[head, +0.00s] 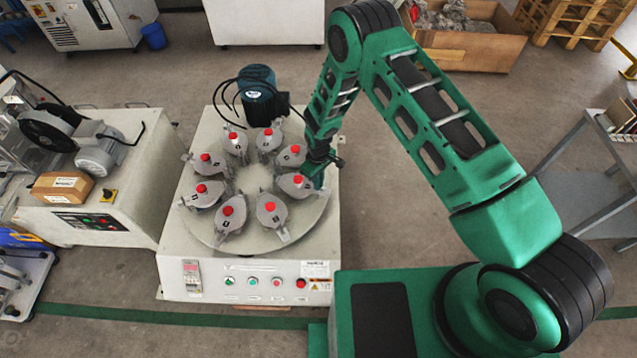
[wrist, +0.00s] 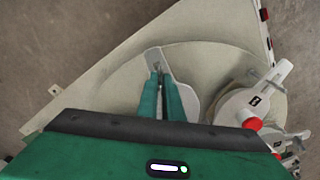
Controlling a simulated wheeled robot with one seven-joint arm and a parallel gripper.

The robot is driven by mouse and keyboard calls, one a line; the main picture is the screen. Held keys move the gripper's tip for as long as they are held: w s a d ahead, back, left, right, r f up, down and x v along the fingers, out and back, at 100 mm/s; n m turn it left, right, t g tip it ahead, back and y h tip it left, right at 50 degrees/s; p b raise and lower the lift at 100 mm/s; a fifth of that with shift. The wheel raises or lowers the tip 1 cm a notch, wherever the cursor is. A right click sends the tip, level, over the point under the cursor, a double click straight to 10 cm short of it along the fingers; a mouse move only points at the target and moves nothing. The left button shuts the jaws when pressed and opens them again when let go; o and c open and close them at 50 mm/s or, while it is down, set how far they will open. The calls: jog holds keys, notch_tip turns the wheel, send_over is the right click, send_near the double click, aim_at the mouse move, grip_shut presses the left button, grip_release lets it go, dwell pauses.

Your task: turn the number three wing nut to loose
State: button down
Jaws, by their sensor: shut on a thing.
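A round turntable (head: 310,217) carries a ring of several grey lidded pots with red knobs. My gripper (head: 318,180) is at the outer edge of the right-hand pot (head: 294,187). In the wrist view my gripper (wrist: 159,78) has its two green fingers close together, shut on a wing nut, which is mostly hidden between the fingertips. I cannot read any pot number.
The turntable sits on a pale cabinet (head: 178,265) with buttons on its front. A dark green motor (head: 257,90) with black cables stands behind it. Another machine (head: 130,205) is at the left and a grey table (head: 590,190) at the right.

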jog(key=n, duration=0.5)
jog(key=shift+d, duration=0.3)
jog(key=shift+n, duration=0.3)
jog(key=c, duration=1.9)
grip_release()
jog(key=shift+a, duration=0.1)
jog(key=shift+a+r, duration=0.1)
jog(key=shift+r, duration=0.5)
notch_tip(320, 180, up, 10)
jog(key=shift+f, duration=0.25)
jog(key=shift+w, duration=0.1)
